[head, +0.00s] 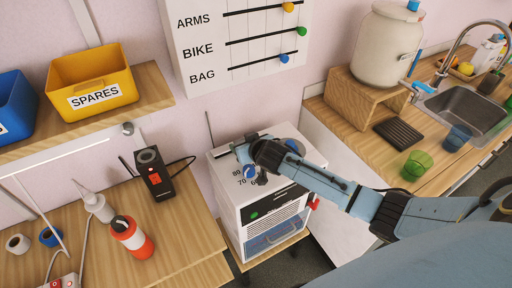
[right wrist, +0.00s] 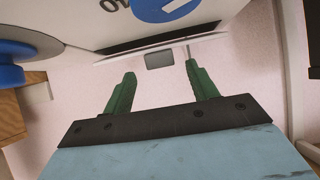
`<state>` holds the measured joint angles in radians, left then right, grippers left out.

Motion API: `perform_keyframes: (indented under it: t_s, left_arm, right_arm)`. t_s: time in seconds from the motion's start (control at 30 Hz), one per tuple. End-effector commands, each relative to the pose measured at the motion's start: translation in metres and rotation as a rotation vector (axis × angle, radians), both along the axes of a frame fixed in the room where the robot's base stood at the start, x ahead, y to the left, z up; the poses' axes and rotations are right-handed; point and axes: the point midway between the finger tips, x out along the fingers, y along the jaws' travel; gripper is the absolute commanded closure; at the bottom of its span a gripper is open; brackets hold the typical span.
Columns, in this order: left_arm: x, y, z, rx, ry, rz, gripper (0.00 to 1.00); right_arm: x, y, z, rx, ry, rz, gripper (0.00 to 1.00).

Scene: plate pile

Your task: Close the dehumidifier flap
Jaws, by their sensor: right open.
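The white dehumidifier (head: 243,213) stands in the middle of the head view, with a blue dial (head: 250,172) and numbers on its top. A thin raised flap (head: 226,152) seems to show at the top's back edge, partly hidden by my right gripper. In the right wrist view a thin panel edge with a grey tab (right wrist: 159,60) lies just beyond the fingers, below the blue dial. My right gripper (head: 242,149) is over the top of the dehumidifier. In the right wrist view its green fingers (right wrist: 160,75) are apart with nothing between them. My left gripper is not in view.
A wooden bench (head: 180,222) with a black device (head: 153,172) and a red-and-white bottle (head: 132,236) is at left. A counter (head: 362,135) with a sink (head: 466,105) and green cup (head: 417,165) is at right. A slider board (head: 245,45) hangs on the wall behind.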

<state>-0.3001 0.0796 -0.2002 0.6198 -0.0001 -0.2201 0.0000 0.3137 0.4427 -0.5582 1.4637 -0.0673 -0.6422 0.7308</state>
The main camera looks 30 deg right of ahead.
Motion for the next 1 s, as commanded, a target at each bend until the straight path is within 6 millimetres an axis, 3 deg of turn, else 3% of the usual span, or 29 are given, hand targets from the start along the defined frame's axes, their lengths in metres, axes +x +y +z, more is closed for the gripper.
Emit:
perform_keyframes:
  t_s: [0.53,0.7,1.0]
  left_arm:
    - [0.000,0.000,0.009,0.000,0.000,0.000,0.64]
    - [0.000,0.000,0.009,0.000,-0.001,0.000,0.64]
    - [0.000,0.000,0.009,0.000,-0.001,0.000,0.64]
  right_arm:
    - [-0.077,-0.002,0.047,0.000,0.001,0.001,0.42]
    - [-0.088,-0.003,0.054,0.000,0.000,0.001,0.42]
    - [-0.090,-0.003,0.056,-0.001,0.000,0.000,0.42]
